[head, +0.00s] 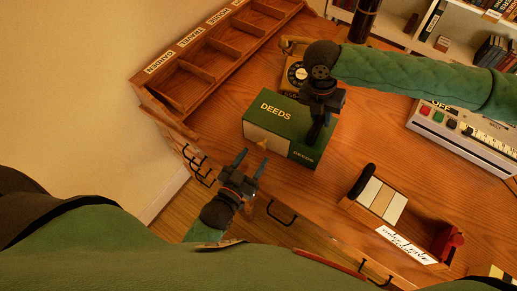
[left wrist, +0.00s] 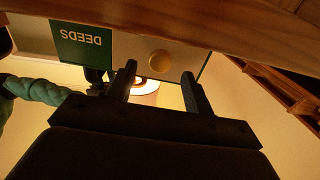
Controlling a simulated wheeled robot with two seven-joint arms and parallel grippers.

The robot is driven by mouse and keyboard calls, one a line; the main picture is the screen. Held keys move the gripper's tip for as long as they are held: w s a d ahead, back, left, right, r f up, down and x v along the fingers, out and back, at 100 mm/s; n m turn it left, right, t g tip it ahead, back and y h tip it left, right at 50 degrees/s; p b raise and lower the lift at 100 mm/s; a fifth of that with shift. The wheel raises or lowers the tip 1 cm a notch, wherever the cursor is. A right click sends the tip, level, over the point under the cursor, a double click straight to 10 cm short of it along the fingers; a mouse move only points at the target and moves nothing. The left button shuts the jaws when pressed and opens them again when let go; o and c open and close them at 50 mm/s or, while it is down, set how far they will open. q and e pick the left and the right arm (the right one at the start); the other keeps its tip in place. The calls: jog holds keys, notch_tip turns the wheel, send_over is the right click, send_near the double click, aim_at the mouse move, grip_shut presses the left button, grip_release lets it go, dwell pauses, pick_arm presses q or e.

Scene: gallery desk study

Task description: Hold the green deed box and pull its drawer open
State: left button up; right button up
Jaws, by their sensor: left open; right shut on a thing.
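The green deed box (head: 285,125) sits on the wooden desk, lettered DEEDS on top and on one end. Its cream drawer front (head: 268,142) faces the desk's near edge and bears a round brass knob (head: 262,144). My right gripper (head: 316,132) is shut on the deed box at its right end; the exact contact is partly hidden. My left gripper (head: 252,161) is open and empty just short of the knob. In the left wrist view the knob (left wrist: 160,61) shows between the two fingertips (left wrist: 159,72), apart from them. The drawer appears shut.
A wooden sorter (head: 215,62) with labelled compartments stands left of the box, a telephone (head: 294,74) behind it. An open wooden tray (head: 405,218) lies to the right, with a keyed machine (head: 464,135) beyond. The desk's front edge lies close to my left gripper.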

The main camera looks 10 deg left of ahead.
pick_arm(q)
jog(key=shift+x, duration=2.05)
jog(key=shift+c, duration=0.4)
grip_shut()
